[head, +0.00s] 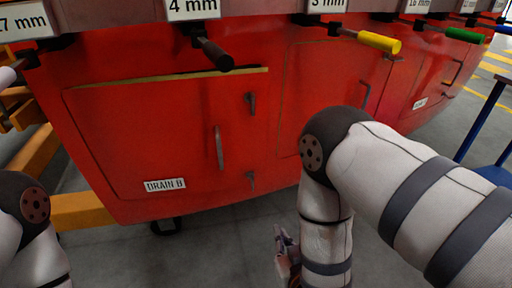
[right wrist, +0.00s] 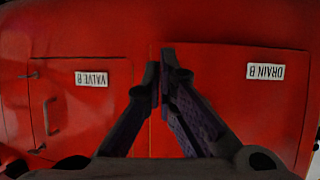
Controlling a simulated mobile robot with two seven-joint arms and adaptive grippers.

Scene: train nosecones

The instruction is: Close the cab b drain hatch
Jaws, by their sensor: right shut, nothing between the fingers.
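The red cab b drain hatch (head: 150,130) is the panel left of centre in the head view, with a "DRAIN B" label (head: 165,185) and a vertical handle (head: 219,148). A tan strip and a dark line show along its top edge; it looks almost flush, and I cannot tell whether it is fully shut. In the right wrist view, upside down, the hatch (right wrist: 225,100) is at right. My right gripper (right wrist: 166,52) is shut and empty, in front of the panels near the hatch's edge. In the head view it (head: 284,245) is partly hidden below my forearm. My left gripper is out of view.
A second red hatch (head: 315,90) is to the right; its "VALVE B" label (right wrist: 104,78) shows in the right wrist view. Tools with dark (head: 215,55), yellow (head: 379,42) and green handles hang above. An orange beam (head: 85,210) is at lower left.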

